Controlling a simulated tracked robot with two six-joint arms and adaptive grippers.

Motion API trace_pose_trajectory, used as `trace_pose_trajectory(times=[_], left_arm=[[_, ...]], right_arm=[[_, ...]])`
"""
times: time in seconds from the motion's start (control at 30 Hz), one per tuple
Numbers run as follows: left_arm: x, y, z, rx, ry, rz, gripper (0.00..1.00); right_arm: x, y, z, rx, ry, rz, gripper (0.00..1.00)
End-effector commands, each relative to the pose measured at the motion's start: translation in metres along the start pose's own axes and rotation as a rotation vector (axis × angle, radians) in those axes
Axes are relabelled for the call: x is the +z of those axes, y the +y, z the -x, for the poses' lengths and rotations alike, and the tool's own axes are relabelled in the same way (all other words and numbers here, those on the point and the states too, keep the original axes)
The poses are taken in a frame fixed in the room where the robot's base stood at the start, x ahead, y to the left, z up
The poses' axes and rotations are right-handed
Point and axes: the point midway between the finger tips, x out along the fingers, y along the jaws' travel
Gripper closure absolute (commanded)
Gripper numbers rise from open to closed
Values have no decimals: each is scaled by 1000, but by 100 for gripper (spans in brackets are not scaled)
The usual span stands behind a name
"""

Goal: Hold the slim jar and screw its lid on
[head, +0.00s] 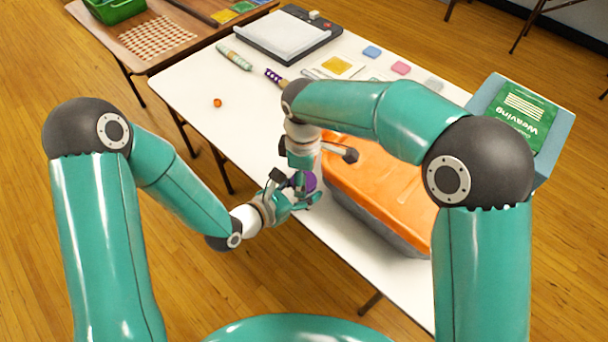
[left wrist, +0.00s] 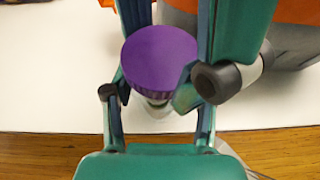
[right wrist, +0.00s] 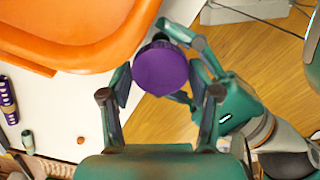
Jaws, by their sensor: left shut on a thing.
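The slim jar shows in the left wrist view as a pale body (left wrist: 157,108), mostly hidden under its round purple lid (left wrist: 160,62). The lid is over the jar's mouth; I cannot tell how far down it sits. My left gripper (head: 298,196) is shut on the jar near the table's front edge. In the right wrist view the lid (right wrist: 160,68) lies between the two fingers of my right gripper (right wrist: 162,85). Those fingers flank it closely, but whether they touch it is unclear.
A grey bin with an orange lid (head: 375,190) stands close to the right of the jar. A small orange item (head: 217,102) lies on the white table (head: 190,85).

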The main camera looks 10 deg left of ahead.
Motion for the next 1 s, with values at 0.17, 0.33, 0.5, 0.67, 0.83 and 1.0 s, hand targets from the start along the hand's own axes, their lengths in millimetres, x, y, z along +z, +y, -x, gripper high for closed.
trace_pose_trajectory(times=[0.17, 0.33, 0.5, 0.67, 0.83, 1.0], left_arm=[[0, 0, 0, 0, 0, 0, 100], [0, 0, 0, 0, 0, 1, 100], [0, 0, 0, 1, 0, 1, 100], [0, 0, 0, 1, 0, 1, 100], [0, 0, 0, 1, 0, 1, 100], [0, 0, 0, 1, 0, 1, 100]], right_arm=[[0, 0, 0, 0, 0, 1, 16], [0, 0, 0, 0, -1, 2, 16], [0, 0, 7, 1, 0, 2, 16], [0, 0, 27, 2, 2, 3, 16], [0, 0, 43, 0, -1, 3, 16], [0, 0, 45, 0, -1, 3, 16]])
